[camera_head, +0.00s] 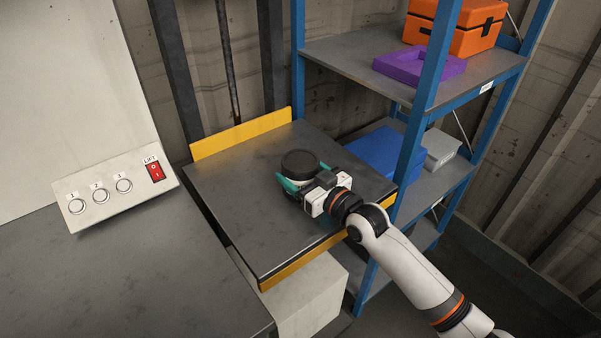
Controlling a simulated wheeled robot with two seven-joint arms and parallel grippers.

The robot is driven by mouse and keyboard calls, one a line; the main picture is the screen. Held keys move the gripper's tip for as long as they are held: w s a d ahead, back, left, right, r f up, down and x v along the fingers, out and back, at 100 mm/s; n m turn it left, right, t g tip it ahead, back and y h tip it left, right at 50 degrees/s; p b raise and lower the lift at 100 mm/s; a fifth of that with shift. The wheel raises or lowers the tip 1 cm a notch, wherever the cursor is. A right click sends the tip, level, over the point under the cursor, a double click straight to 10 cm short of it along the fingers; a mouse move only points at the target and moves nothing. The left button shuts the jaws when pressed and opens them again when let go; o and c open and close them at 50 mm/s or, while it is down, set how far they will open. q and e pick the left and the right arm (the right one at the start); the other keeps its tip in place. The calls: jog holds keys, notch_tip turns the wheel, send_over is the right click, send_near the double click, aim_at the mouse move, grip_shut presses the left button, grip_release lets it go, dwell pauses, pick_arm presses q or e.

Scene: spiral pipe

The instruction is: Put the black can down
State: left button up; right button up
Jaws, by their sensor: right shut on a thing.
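The black can (300,164) is a short dark cylinder, seen from above over the dark platform (235,205) with yellow edges. My right gripper (292,180) has its teal fingers around the can, one on its left side and one on its right, and is shut on it. The can looks upright. Its lower part is hidden by the gripper, so I cannot tell whether its base touches the platform. My left gripper is not in view.
A blue-framed shelf (335,55) stands right behind the platform, holding an orange case (455,25), a purple tray (420,66) and a blue box (385,152). A control panel (115,188) with numbered buttons and a red switch is at left. The platform's left part is clear.

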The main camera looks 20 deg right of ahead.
dwell(0.3)
jog(key=o, duration=1.4)
jog(key=v, duration=1.2)
jog(key=shift+b, duration=0.3)
